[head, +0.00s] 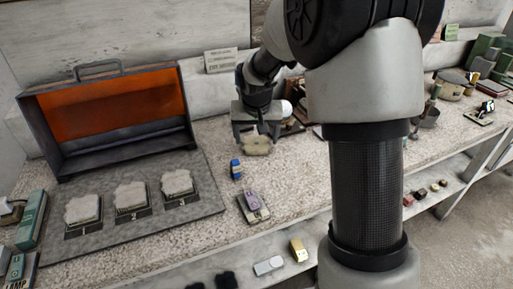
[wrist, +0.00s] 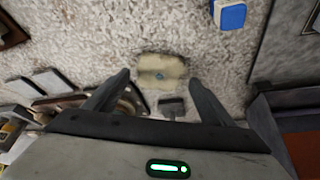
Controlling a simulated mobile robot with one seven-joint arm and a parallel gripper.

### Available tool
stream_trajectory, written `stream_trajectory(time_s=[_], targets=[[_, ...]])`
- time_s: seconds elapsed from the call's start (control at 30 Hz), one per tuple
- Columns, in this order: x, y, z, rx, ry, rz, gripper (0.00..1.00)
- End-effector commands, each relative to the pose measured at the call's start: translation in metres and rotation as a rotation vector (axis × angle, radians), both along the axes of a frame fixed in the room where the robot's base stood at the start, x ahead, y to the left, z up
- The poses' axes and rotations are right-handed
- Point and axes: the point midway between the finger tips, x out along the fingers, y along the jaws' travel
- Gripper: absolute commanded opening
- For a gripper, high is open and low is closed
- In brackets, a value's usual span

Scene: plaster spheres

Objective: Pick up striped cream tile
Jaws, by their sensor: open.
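A cream tile (head: 257,146) with uneven edges lies on the speckled worktop (head: 285,190), just below my gripper in the head view. In the wrist view the cream tile (wrist: 161,68) shows a paler band across it and a small bluish mark at its middle. My gripper (head: 257,134) points down over the tile, with its fingers apart. In the wrist view my gripper (wrist: 158,78) is open and empty, with the tile between and slightly beyond the fingertips. The exact height of the fingers above the tile cannot be told.
A small blue block (head: 235,169) stands near the tile, and a purple item (head: 251,198) lies closer to the front edge. An open orange-lined case (head: 105,112) and several pale slabs on dark stands (head: 131,195) are at left. Dark-framed items (wrist: 115,105) lie close behind the gripper.

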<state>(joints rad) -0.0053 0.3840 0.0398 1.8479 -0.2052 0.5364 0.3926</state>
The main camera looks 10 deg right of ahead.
Motion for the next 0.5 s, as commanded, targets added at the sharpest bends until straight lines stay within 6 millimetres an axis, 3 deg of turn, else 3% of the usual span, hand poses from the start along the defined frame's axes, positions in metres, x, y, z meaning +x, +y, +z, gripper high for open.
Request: stream_trajectory(time_s=[0.13, 0.4, 0.5], targets=[[0.009, -0.003, -0.024, -0.001, 0.001, 0.000, 0.77], [0.011, -0.003, -0.027, 0.000, -0.001, 0.000, 0.77], [0.011, -0.003, -0.027, 0.000, -0.001, 0.000, 0.60]])
